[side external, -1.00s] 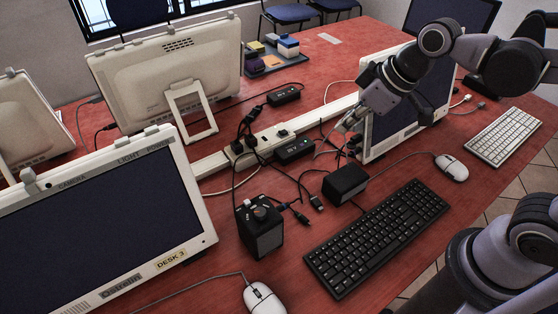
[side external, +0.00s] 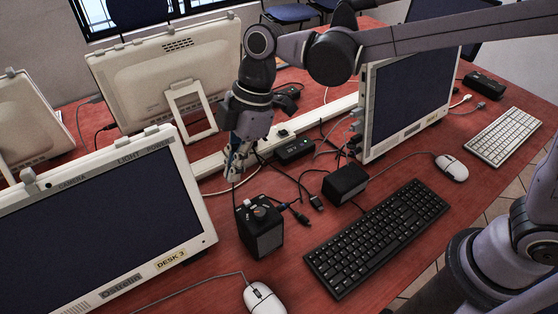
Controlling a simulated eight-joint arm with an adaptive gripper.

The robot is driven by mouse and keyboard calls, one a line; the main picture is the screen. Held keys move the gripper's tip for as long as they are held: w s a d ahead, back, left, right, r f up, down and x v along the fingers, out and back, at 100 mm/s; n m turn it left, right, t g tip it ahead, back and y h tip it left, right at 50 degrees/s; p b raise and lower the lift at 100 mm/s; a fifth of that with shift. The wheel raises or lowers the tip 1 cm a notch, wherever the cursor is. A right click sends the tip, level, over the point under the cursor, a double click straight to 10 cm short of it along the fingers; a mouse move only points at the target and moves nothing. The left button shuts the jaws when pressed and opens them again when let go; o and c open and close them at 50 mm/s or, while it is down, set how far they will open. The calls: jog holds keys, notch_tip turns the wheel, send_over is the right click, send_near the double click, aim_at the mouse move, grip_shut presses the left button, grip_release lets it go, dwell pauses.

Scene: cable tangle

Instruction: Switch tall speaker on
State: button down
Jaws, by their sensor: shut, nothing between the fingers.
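The tall speaker (side external: 264,238) is a black upright box with a knob and a small white piece on its top. It stands on the red desk right of the DESK 3 monitor. A lower, wider black speaker (side external: 345,184) sits to its right. My gripper (side external: 234,178) is shut and empty, pointing down, above and slightly left of the tall speaker's top, apart from it in the picture. The exact gap in depth cannot be told. My gripper hides part of the white power strip and the plugs behind.
The DESK 3 monitor (side external: 100,225) stands close on the left. Black cables (side external: 300,190) lie tangled right of the tall speaker. A black keyboard (side external: 378,236) and a white mouse (side external: 264,299) lie in front. A white cable trunk (side external: 209,166) runs behind, with a black adapter (side external: 294,150).

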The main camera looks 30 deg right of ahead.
aim_at(237, 210)
jog(key=shift+a+f, duration=0.1)
jog(key=shift+a, duration=0.2)
jog(key=shift+d+f, duration=0.2)
jog(key=shift+f, duration=2.15)
jog(key=shift+d+f, duration=0.2)
jog(key=shift+f, duration=2.15)
